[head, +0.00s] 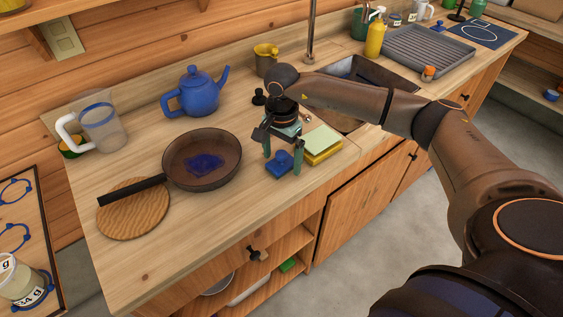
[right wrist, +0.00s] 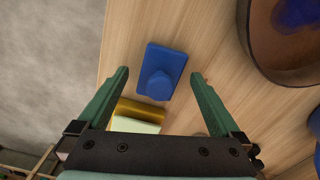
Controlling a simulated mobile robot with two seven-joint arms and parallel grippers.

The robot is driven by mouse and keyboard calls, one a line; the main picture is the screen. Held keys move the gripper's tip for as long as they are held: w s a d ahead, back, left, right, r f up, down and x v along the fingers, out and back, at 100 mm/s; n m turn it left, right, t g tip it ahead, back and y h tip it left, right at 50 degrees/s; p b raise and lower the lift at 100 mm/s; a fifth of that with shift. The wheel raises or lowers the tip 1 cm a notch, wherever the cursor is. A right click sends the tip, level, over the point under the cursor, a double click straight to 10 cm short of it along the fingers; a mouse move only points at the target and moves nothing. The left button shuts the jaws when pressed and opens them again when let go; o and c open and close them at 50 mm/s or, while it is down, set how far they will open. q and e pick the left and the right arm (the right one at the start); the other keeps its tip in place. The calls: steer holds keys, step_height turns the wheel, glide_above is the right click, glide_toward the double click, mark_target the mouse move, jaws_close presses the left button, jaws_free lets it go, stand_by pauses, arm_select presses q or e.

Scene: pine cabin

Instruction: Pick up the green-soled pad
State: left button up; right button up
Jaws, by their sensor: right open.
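A blue pad with a round knob on top (head: 279,166) lies flat on the wooden counter near its front edge. Its underside is hidden, so I cannot see a green sole. My right gripper (head: 283,164) points down over it, open and empty. In the right wrist view the blue pad (right wrist: 161,71) lies between the two green fingertips (right wrist: 160,75), with clear gaps on both sides. A yellow block with a pale green top (head: 323,141) sits just right of the gripper; it also shows near the palm in the right wrist view (right wrist: 137,125). My left gripper is out of view.
A dark pan (head: 228,160) stands left of the gripper, its handle over a round wooden board (head: 125,222). A blue teapot (head: 196,92), a clear pitcher (head: 103,128) and a yellow cup (head: 265,58) stand behind. The sink (head: 372,73) is behind right.

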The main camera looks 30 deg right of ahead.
steer(key=c, duration=1.4)
steer(key=shift+r, duration=0.1)
steer(key=shift+c, duration=0.2)
steer(key=shift+r, duration=0.55)
steer(key=s+r, duration=0.1)
steer(key=r, duration=0.1)
steer(key=s+a+r+b, duration=0.1)
steer(key=s+r, duration=0.1)
steer(key=r, duration=0.1)
steer(key=s+a+r, duration=0.1)
steer(key=s+r, duration=0.1)
steer(key=r, duration=0.1)
steer(key=shift+a+r+b, duration=0.1)
steer(key=shift+a+b, duration=0.1)
steer(key=shift+b, duration=0.15)
steer(key=s+a+r, duration=0.1)
steer(key=s, duration=0.1)
steer(key=s+a+r, duration=0.1)
steer(key=s, duration=0.2)
steer(key=s+a+r+b, duration=0.1)
steer(key=s, duration=0.1)
steer(key=shift+s+a+r, duration=0.3)
steer(key=shift+s, duration=0.05)
